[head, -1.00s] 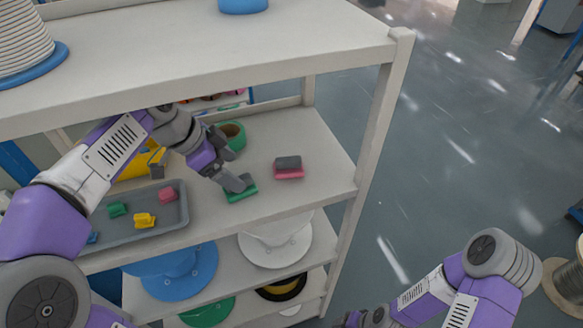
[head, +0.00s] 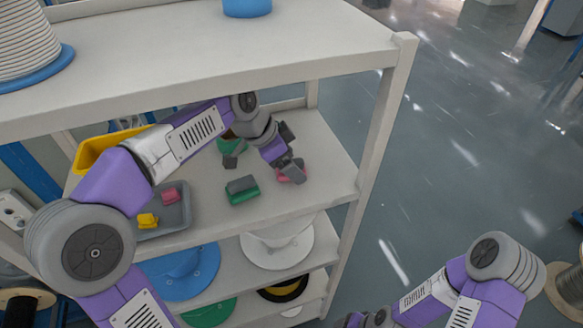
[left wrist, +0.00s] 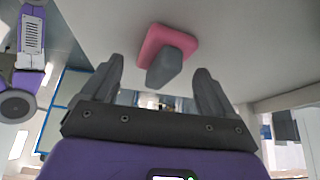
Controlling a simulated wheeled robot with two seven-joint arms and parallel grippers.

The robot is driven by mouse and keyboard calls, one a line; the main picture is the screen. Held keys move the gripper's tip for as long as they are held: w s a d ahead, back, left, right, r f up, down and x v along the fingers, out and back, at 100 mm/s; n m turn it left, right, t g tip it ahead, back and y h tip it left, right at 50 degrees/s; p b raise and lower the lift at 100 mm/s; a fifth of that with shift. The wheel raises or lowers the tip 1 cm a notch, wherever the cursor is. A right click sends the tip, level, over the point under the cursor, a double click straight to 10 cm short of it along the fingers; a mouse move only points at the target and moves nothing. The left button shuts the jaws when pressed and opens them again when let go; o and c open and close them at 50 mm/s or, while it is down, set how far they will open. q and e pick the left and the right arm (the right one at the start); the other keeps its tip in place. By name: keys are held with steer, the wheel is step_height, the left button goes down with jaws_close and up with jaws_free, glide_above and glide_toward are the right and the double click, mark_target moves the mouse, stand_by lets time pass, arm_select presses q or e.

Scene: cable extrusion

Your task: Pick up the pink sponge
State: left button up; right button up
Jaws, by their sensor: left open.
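The pink sponge (head: 283,177) with a grey top lies on the shelf's second level, near its right end. In the head view my left gripper (head: 292,170) is over it and hides most of it. In the left wrist view the pink sponge (left wrist: 160,42) lies ahead of and between the two open fingers of my left gripper (left wrist: 160,78), its grey part towards me. The fingers look apart from it. My right arm is at the lower right of the head view, and its fingertips cannot be made out.
A green sponge (head: 242,196) with a grey top lies left of the pink one. A grey tray (head: 180,226) with small yellow and pink pieces stands further left. A yellow bin (head: 92,148) is behind. The upper shelf board (head: 250,60) hangs above my left arm.

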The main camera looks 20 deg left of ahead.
arm_select(q)
steer(key=shift+w+d+f, duration=0.1)
steer(key=shift+d+f, duration=0.05)
steer(key=shift+f, duration=0.3)
steer(key=c, duration=1.2)
steer(key=shift+r, duration=0.1)
steer(key=shift+r, duration=0.4)
steer(key=shift+r+p, duration=0.3)
steer(key=shift+r, duration=0.2)
steer(key=s+d, duration=0.3)
steer(key=s, duration=0.2)
steer(key=s+d+b, duration=0.1)
steer(key=s+d, duration=0.2)
steer(key=s, duration=0.2)
steer(key=s+d, duration=0.4)
steer(key=s, duration=0.1)
steer(key=shift+d+f+b, duration=0.1)
steer(key=shift+f+b, duration=0.1)
steer(key=shift+b, duration=0.1)
